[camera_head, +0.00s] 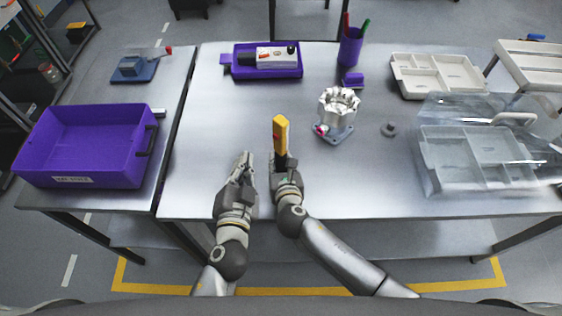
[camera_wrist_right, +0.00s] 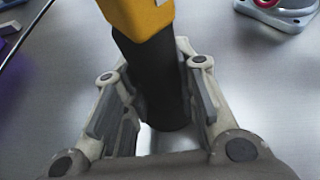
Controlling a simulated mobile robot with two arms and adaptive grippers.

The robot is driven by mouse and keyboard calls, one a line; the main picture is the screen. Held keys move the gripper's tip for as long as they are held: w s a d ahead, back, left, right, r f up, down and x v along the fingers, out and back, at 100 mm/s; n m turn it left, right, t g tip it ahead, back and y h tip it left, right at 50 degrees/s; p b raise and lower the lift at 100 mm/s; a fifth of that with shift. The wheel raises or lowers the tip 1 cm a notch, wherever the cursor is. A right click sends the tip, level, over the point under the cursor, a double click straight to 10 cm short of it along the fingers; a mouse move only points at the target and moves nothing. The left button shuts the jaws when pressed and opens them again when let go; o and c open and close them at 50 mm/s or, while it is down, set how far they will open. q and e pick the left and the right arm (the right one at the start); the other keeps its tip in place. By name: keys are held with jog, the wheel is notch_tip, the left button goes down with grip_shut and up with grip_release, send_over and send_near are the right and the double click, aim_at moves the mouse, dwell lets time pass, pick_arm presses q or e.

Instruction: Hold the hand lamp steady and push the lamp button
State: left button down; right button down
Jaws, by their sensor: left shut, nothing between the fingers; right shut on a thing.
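The hand lamp (camera_head: 280,136) has a yellow upper body and a black grip, and stands roughly upright over the front of the table. A small red spot, perhaps the lamp button (camera_head: 276,137), shows on its left side. My right gripper (camera_head: 285,166) is shut around the black grip; the right wrist view shows the lamp (camera_wrist_right: 150,75) between both fingers. My left gripper (camera_head: 243,160) is shut and empty, just left of the lamp's lower part and apart from it. The lamp's lower end is partly hidden by the right fingers.
A machined housing (camera_head: 338,106) on a blue-grey base stands right of the lamp, with a small grey ring (camera_head: 388,129) beside it. A purple tray (camera_head: 234,72), a purple pen cup (camera_head: 350,49) and organizers (camera_head: 470,180) surround it. A purple bin (camera_head: 60,150) is left. The table's middle-left is clear.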

jog(key=c, duration=1.1)
grip_release()
